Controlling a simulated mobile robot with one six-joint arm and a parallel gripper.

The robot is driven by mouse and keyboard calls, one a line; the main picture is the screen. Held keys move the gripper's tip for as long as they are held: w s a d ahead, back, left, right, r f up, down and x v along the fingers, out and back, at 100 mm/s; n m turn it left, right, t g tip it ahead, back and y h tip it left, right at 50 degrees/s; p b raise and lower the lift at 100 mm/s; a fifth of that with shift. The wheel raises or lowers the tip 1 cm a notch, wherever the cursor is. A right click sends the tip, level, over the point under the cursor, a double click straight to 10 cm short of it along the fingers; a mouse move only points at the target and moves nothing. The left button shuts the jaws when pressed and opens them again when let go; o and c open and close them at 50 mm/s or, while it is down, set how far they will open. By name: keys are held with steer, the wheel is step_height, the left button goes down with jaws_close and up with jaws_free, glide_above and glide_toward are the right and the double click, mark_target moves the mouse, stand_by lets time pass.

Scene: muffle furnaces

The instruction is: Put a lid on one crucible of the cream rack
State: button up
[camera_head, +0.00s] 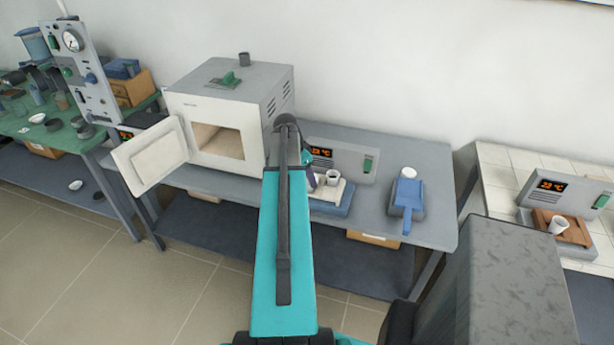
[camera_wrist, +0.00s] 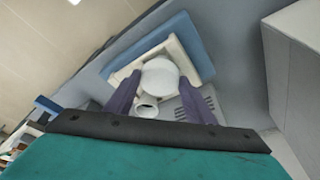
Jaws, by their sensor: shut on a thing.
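The cream rack (camera_head: 347,190) sits on a blue block on the grey table, and it also shows in the wrist view (camera_wrist: 184,48). A white open crucible (camera_head: 333,178) stands on the rack in the head view. My gripper (camera_wrist: 158,90) has its purple fingers either side of a round white lid (camera_wrist: 160,76) and is shut on it, over the rack. An open crucible (camera_wrist: 146,107) shows beside the lid, between the fingers. Whether the lid touches a crucible below it is hidden. In the head view my arm covers most of the gripper.
A furnace (camera_head: 240,105) with its door (camera_head: 150,157) open stands left of the rack. A grey controller (camera_head: 345,158) stands behind it. A blue holder (camera_head: 407,197) with a white round piece is to the right. Another crucible (camera_head: 558,225) stands on a brown rack (camera_head: 572,234) at far right.

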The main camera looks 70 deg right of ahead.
steer(key=o, duration=1.1)
steer(key=shift+o, duration=0.4)
steer(key=shift+r+p, duration=0.65)
steer(key=shift+r, duration=1.05)
stand_by(1.0)
steer(key=shift+r+p, duration=1.1)
steer(key=shift+r, duration=1.2)
